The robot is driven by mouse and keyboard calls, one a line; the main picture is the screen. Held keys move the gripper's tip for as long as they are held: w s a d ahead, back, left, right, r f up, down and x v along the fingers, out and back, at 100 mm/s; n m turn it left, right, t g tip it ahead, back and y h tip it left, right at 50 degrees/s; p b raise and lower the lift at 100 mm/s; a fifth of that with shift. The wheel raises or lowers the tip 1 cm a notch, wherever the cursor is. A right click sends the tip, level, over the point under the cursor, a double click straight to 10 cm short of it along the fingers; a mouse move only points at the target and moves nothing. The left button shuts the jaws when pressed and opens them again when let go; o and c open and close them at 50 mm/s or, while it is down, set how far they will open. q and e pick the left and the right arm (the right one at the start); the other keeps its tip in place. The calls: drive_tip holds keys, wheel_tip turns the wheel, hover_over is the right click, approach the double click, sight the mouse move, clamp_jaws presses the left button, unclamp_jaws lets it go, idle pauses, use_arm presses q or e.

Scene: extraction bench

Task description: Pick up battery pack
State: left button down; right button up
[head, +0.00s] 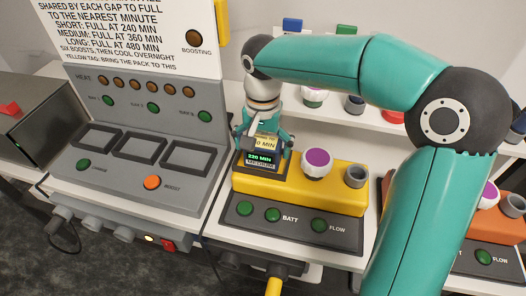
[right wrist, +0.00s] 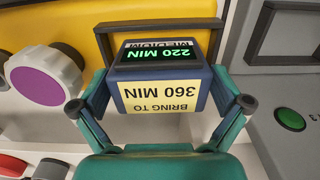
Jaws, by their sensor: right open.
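The battery pack (head: 262,158) is a dark blue block in a dark-framed bay of the yellow unit (head: 330,185). In the right wrist view the pack (right wrist: 160,71) shows a green "220 MIN" display, a "MEDIUM" label and a yellow tag (right wrist: 160,96) reading "BRING TO 360 MIN". My right gripper (head: 264,150) is open and comes down over the pack. In the right wrist view the fingers (right wrist: 162,106) stand on either side of it, close to its sides; I cannot tell if they touch. My left gripper is in neither view.
A charging station (head: 140,165) with three empty framed bays and green buttons stands at the left. A purple-capped knob (head: 317,162) and a grey cup-like fitting (head: 356,176) sit right of the pack. An orange unit (head: 500,234) is at the far right, partly behind my arm.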

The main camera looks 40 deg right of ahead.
drive_tip(key=shift+c, duration=0.2)
drive_tip(key=shift+r, duration=0.1)
drive_tip(key=c, duration=1.5)
drive_tip(key=shift+o, duration=0.2)
